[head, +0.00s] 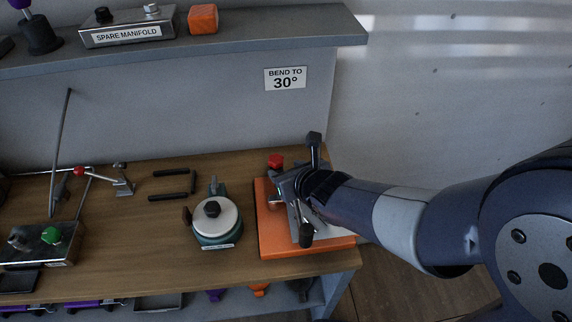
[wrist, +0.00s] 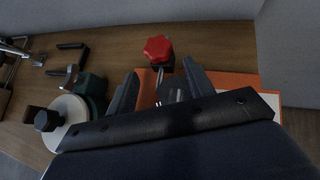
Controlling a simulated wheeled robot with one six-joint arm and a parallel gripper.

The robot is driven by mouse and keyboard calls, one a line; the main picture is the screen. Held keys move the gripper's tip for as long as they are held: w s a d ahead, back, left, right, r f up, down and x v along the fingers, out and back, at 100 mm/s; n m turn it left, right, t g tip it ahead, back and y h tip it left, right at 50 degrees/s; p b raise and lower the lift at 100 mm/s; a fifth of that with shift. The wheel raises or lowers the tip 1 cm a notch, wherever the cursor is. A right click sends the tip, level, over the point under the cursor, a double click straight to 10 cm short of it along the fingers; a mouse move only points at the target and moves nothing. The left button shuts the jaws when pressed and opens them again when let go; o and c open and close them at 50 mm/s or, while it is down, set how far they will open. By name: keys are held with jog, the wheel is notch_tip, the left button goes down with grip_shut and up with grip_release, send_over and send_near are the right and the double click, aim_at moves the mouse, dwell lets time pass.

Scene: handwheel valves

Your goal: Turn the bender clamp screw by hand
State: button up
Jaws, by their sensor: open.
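A red lobed knob (head: 275,160) stands on the bender, which has an orange base plate (head: 330,243) at the right end of the bench. My gripper (head: 296,192) is over the plate, just right of the knob, and hides much of the bender. In the wrist view my gripper (wrist: 160,85) has its two fingers spread. The knob shows beyond and between the fingertips, and nothing is gripped. Whether a finger touches the bender cannot be told.
A teal device with a white disc (head: 225,219) and black knob stands left of the plate. Further left are a black U-shaped piece (head: 172,196), a red-tipped lever (head: 80,172) and a manifold with a green knob (head: 51,236). A shelf (head: 270,28) overhangs behind.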

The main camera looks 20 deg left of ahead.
aim_at(279, 166)
jog(key=x, duration=0.4)
jog(key=shift+w+a+f, duration=0.15)
jog(key=shift+f+b, duration=0.1)
jog(key=shift+b, duration=0.45)
jog(key=shift+c, duration=0.2)
jog(key=c, duration=0.8)
